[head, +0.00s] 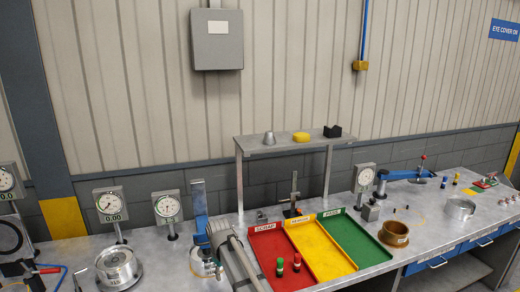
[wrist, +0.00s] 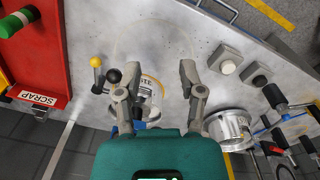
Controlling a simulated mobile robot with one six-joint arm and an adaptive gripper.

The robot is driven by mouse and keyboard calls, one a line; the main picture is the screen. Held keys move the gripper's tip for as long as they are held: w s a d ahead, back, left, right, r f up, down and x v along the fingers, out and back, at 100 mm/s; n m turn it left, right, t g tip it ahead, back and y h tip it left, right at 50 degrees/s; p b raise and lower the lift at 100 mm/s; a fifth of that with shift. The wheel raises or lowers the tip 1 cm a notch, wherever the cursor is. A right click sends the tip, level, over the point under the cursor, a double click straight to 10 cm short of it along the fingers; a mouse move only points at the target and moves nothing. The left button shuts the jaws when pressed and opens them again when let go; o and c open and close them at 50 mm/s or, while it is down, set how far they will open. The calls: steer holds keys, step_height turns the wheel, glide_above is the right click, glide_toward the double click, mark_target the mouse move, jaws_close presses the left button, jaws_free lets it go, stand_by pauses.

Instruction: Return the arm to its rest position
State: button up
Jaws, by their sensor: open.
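My gripper (wrist: 159,74) shows in the wrist view with its teal body at the bottom and its two grey fingers spread apart. It is open, with nothing between the fingertips. It hangs over the metal bench (wrist: 160,30). A round metal part with a label (wrist: 152,90) lies below, partly hidden by the left finger and the body. The bench (head: 150,247) also shows there.
In the head view, red (head: 252,243), yellow (head: 335,271) and green (head: 373,258) trays stand mid-bench below a raised shelf (head: 282,146). Dial gauges (head: 110,204) stand at left. The wrist view shows yellow and black knobs (wrist: 105,74), push-button boxes (wrist: 228,66) and a metal cylinder (wrist: 229,129).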

steer(key=s+d+f+m+b, duration=0.3)
steer(key=s+d, duration=0.2)
steer(key=d, duration=0.5)
steer(key=s+d+f+m+b, duration=0.2)
steer(key=s+d, duration=0.4)
steer(key=d, duration=0.4)
steer(key=s+d+f+m+b, duration=0.3)
steer(key=s+d+f+b, duration=0.1)
steer(key=d, duration=0.5)
steer(key=shift+s+d+f+m, duration=0.3)
steer(key=shift+s+d+f, duration=0.1)
steer(key=shift+s, duration=0.45)
